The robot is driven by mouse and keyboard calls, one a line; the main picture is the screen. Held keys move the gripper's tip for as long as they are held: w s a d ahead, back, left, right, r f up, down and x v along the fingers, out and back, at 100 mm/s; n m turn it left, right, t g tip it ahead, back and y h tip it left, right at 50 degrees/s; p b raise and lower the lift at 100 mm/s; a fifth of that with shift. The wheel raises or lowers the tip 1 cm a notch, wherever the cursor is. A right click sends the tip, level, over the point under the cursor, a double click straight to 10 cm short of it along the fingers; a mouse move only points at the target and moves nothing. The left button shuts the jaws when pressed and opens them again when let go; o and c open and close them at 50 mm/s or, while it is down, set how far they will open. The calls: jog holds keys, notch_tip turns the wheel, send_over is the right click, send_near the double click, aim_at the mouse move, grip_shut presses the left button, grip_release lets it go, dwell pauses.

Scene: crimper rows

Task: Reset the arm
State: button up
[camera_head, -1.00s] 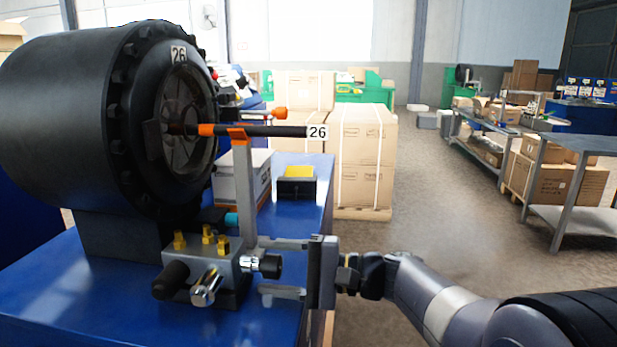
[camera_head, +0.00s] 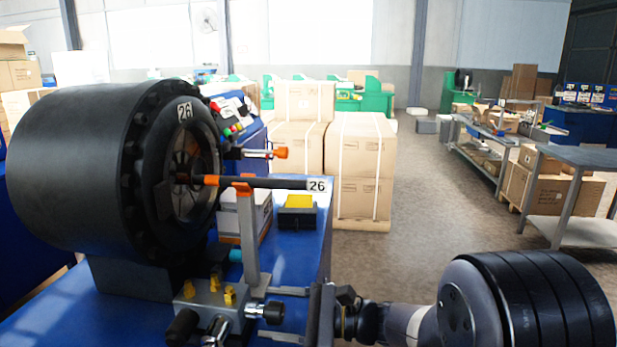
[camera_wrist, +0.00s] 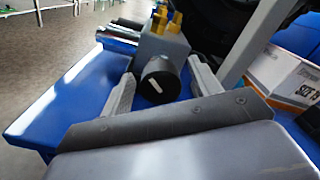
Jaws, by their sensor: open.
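My gripper (camera_head: 278,314) is at the lower middle of the head view, pointing left with its fingers apart. In the wrist view my gripper (camera_wrist: 160,88) is open, with its two fingers on either side of a black knob (camera_wrist: 160,80) of the grey valve block. The knob also shows in the head view (camera_head: 273,312), close to the fingers. I cannot tell whether the fingers touch it. The valve block (camera_head: 212,303) has brass fittings and stands on the blue bench in front of the crimper (camera_head: 95,170) marked 26.
A black hose (camera_head: 265,183) tagged 26 lies across an orange-topped post (camera_head: 247,235) and reaches into the crimper head. Stacked cartons (camera_head: 357,160) stand behind the blue bench (camera_head: 90,305). Grey tables (camera_head: 580,158) are at the right, with open floor (camera_head: 440,225) between.

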jog(key=m+p, duration=0.2)
jog(key=p, duration=0.1)
jog(key=shift+r+m, duration=0.2)
jog(key=shift+m, duration=0.2)
jog(key=shift+f+m+p, duration=0.15)
jog(key=shift+m+p, duration=0.35)
jog(key=shift+f, duration=0.1)
